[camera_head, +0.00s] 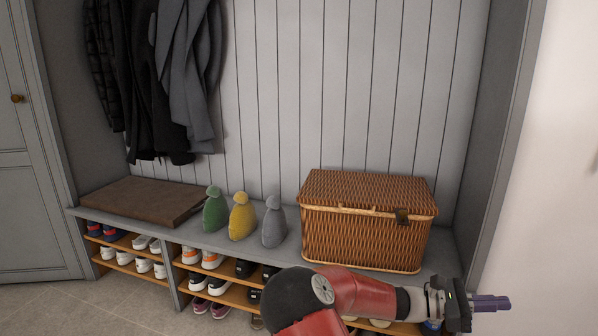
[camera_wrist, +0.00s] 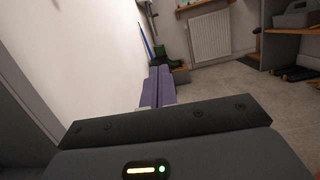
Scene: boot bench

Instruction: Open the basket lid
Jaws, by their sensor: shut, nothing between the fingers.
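The wicker basket (camera_head: 365,238) stands on the right part of the bench in the head view. In the wrist view the fingers (camera_wrist: 157,88) point out over the floor, and the basket is not in that view.
A brown cushion (camera_head: 143,200) lies further left. Shoes fill the shelves below. The right bench side panel (camera_head: 500,130) rises beside the basket. A radiator (camera_wrist: 210,35) shows in the wrist view.

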